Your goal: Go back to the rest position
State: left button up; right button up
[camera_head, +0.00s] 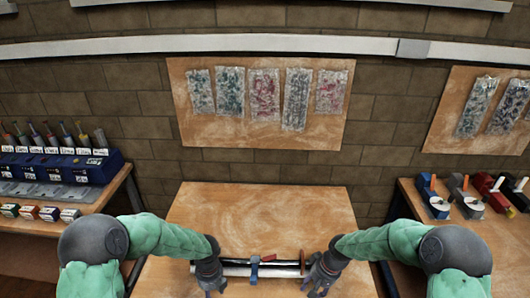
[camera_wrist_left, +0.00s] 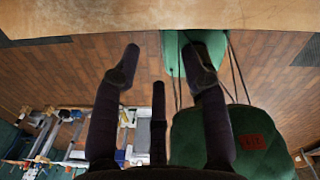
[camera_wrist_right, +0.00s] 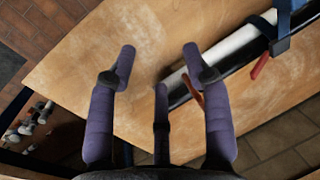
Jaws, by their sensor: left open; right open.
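A mast (camera_head: 262,271), a long tube with white and dark parts, lies across the near part of the wooden table (camera_head: 260,210). A blue clamp (camera_head: 255,267) sits at its middle, with a small red part beside it. My left gripper (camera_head: 212,288) is open at the tube's left end. In the left wrist view its fingers (camera_wrist_left: 165,58) are apart and empty, above the floor beside the table edge. My right gripper (camera_head: 317,287) is at the tube's right end. In the right wrist view its fingers (camera_wrist_right: 160,62) are open and empty, with the tube (camera_wrist_right: 228,55) beside them.
A left bench holds a blue rack (camera_head: 75,167) of screwdrivers and several small boxes (camera_head: 40,212). A right bench holds blue, grey and red tools (camera_head: 470,197). Pegboards with bags (camera_head: 262,95) hang on the brick wall. The table's far part is bare.

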pick_arm(q)
jog(key=s+d+f+n+h+b, duration=0.2)
jog(key=s+f+n, duration=0.6)
jog(key=n, duration=0.9)
jog(key=s+d+f+n+h+b, duration=0.2)
jog(key=s+d+f+n, duration=0.3)
jog(key=s+f+n, duration=0.4)
jog(key=shift+s+d+f+n+t+b, duration=0.25)
jog(key=shift+f+n+t, duration=0.2)
jog(key=shift+n, duration=3.45)
pick_arm(e)
jog(key=s+a+f+m, duration=0.1)
jog(key=s+a+f, duration=0.2)
jog(key=s+f, duration=0.6)
jog(key=s+a+f+m+y, duration=0.1)
jog(key=s+a+f, duration=0.2)
jog(key=s+f, duration=0.6)
jog(key=shift+s+a+f, duration=0.2)
jog(key=shift+s, duration=0.15)
